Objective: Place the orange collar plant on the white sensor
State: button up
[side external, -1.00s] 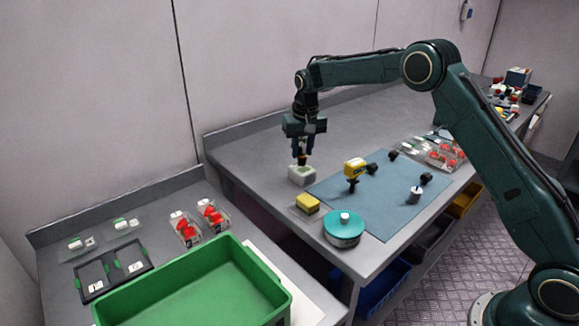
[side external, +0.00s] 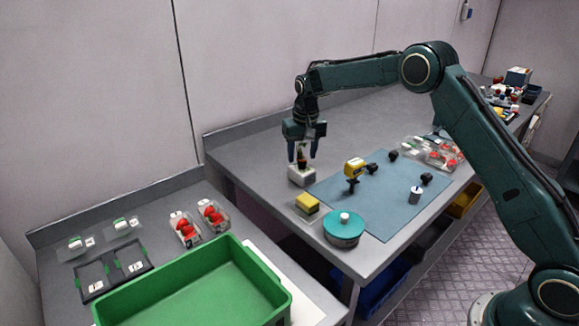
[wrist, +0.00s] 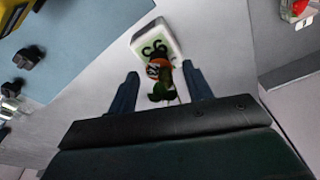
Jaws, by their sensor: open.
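The white sensor (side external: 303,176) is a small block on the grey bench, at the left edge of the blue mat. It also shows in the wrist view (wrist: 171,36). The orange collar plant (side external: 301,160) stands on top of the sensor. In the wrist view it shows an orange collar, dark green leaves and a dark base (wrist: 159,70). My gripper (side external: 305,158) is open around the plant, with one blue finger on each side and a visible gap to it. The wrist view shows the fingers (wrist: 157,85) spread wide. I cannot tell whether the plant is fully upright.
A yellow sponge-like block (side external: 307,204) and a round teal container (side external: 343,229) stand in front. The blue mat (side external: 395,213) holds a yellow tool (side external: 355,166), several dark knobs and a grey cup (side external: 415,195). A green crate (side external: 270,283) and clear berry boxes (side external: 212,213) are at left.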

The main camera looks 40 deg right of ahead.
jog(key=shift+r, duration=0.15)
notch_tip(320, 180, up, 12)
jog(key=s, duration=0.1)
jog(key=shift+s+a, duration=0.35)
jog(key=shift+a, duration=0.05)
dwell(0.6)
jog(key=s+a+r+n+t, duration=0.1)
jog(key=s+r, duration=0.5)
jog(key=s, duration=0.4)
jog(key=s+a+r+n+t, duration=0.15)
jog(key=s+r, duration=0.35)
jog(key=s, duration=0.5)
jog(key=s+a+f+n, duration=0.1)
jog(key=s+f, duration=0.2)
jog(key=s, duration=0.8)
jog(key=s+a+f+n+t, duration=0.1)
jog(key=s+f, duration=0.2)
jog(key=s, duration=0.8)
jog(key=shift+a+f+y, duration=0.35)
jog(key=shift+y, duration=0.05)
